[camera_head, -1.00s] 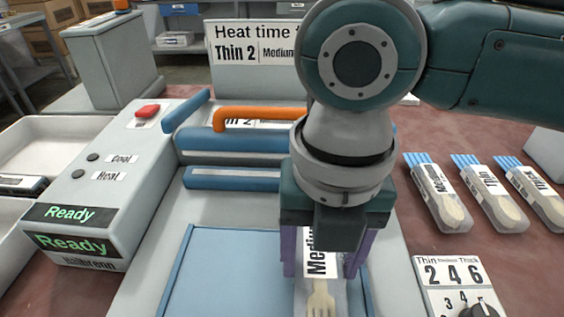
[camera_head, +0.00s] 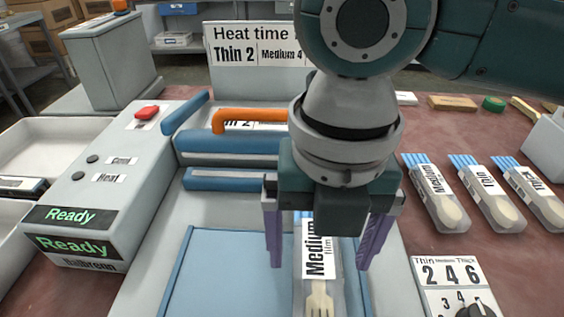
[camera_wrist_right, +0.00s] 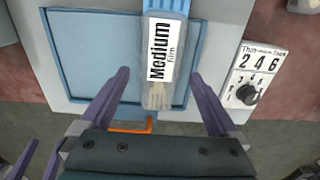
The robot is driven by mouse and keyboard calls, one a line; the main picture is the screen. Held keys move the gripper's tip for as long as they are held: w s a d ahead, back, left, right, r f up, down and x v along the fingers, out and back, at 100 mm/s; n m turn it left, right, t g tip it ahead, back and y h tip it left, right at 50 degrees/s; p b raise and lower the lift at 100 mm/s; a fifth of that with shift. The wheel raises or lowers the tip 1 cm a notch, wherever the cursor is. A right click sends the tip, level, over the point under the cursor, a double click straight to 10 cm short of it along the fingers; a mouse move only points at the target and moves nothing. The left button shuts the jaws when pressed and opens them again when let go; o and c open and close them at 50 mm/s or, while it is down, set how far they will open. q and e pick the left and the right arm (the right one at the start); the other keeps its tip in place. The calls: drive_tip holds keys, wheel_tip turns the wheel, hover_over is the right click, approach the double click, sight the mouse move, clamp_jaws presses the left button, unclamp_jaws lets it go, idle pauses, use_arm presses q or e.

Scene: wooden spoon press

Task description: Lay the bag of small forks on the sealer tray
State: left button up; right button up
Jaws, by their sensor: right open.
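The bag of small forks (camera_head: 319,262), clear with a white "Medium film" label, lies at the right side of the blue sealer tray (camera_head: 225,275). A pale wooden fork shows through its near end. In the right wrist view the fingers (camera_wrist_right: 164,80) are clear of the bag.
Several bags of spoons (camera_head: 438,193) lie on the red table at the right. A dial box (camera_head: 455,285) stands near the tray's right side. A control box (camera_head: 90,205) showing "Ready" is at the left.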

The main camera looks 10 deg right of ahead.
sight(318, 267)
wheel_tip(318, 267, up, 10)
drive_tip(key=p, duration=0.2)
drive_tip(key=s+a+f+m+y, duration=0.3)
drive_tip(key=s+a+m+y, duration=0.1)
drive_tip(key=a+m, duration=0.25)
drive_tip(key=s+d+f+m+t, duration=0.1)
drive_tip(key=d+m, duration=0.1)
drive_tip(key=m, duration=0.3)
drive_tip(key=s+d+f+m+t, duration=0.1)
drive_tip(key=d+m, duration=0.1)
drive_tip(key=m, duration=0.4)
drive_tip(key=s+d+f+m+t, duration=0.1)
drive_tip(key=d+f+m, duration=0.1)
drive_tip(key=m, duration=0.3)
drive_tip(key=shift+d+f+m+t, duration=0.1)
drive_tip(key=shift+d+m+t, duration=0.1)
drive_tip(key=shift+m+t, duration=0.1)
drive_tip(key=s+d+m+h, duration=0.1)
drive_tip(key=d+m, duration=0.1)
drive_tip(key=d, duration=0.1)
drive_tip(key=s+d+f+m+h, duration=0.1)
drive_tip(key=s+d+m, duration=0.1)
drive_tip(key=d+m, duration=0.1)
drive_tip(key=s+d+f+m+h, duration=0.1)
drive_tip(key=s+d+m, duration=0.1)
drive_tip(key=d, duration=0.1)
drive_tip(key=shift+d+m+h, duration=0.15)
drive_tip(key=shift+m+h, duration=0.1)
drive_tip(key=shift+h, duration=0.05)
drive_tip(key=shift+s+d, duration=0.1)
